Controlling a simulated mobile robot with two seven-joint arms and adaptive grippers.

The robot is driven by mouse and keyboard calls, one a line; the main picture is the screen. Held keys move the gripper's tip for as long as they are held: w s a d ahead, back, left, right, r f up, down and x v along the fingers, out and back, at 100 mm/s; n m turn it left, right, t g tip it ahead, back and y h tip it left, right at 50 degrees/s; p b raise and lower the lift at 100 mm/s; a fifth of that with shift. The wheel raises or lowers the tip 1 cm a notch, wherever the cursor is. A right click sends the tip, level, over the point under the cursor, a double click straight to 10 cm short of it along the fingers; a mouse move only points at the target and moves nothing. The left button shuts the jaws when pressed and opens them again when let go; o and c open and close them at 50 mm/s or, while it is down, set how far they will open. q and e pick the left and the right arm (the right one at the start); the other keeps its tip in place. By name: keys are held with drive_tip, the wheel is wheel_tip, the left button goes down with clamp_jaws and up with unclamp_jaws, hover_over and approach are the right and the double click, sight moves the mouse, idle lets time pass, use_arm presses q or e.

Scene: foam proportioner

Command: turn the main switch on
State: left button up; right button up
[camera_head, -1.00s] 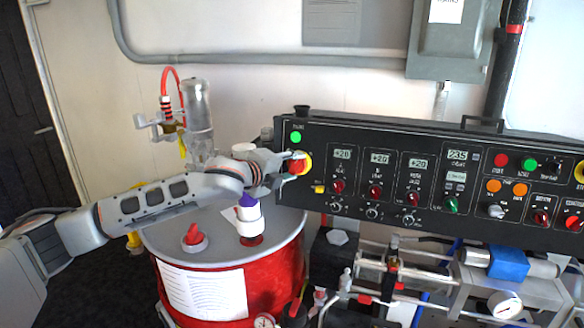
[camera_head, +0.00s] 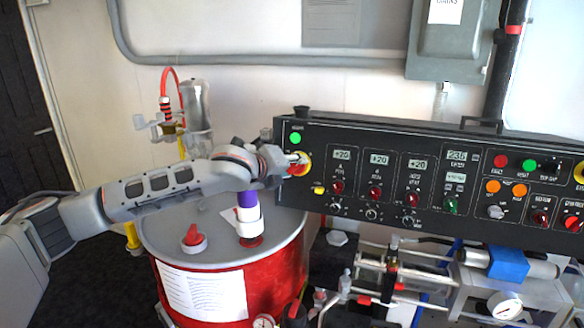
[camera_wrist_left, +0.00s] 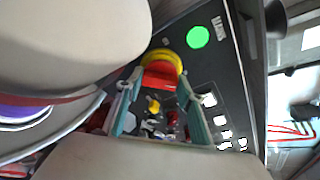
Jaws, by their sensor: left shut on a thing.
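The main switch (camera_head: 300,168) is a red knob on a round yellow plate at the upper left of the black control panel. My left gripper (camera_head: 292,158) is at this switch and shut on its red knob. In the left wrist view the red knob (camera_wrist_left: 160,77) sits between the two fingertips of the left gripper (camera_wrist_left: 157,86), with the yellow plate (camera_wrist_left: 167,57) behind it. The fingers partly hide the knob in the head view, so its exact angle is hard to read. My right gripper is not in view.
A green lamp (camera_head: 295,138) glows just above the switch. The control panel (camera_head: 400,143) carries lit displays and several knobs to the right. A red drum (camera_head: 262,280) with a purple-and-white fitting (camera_head: 248,214) stands below my left arm. Pipes and valves fill the space under the panel.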

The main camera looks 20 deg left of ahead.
use_arm(q)
drive_tip(key=o, duration=1.1)
drive_tip(key=v, duration=1.2)
drive_tip(key=shift+d, duration=0.1)
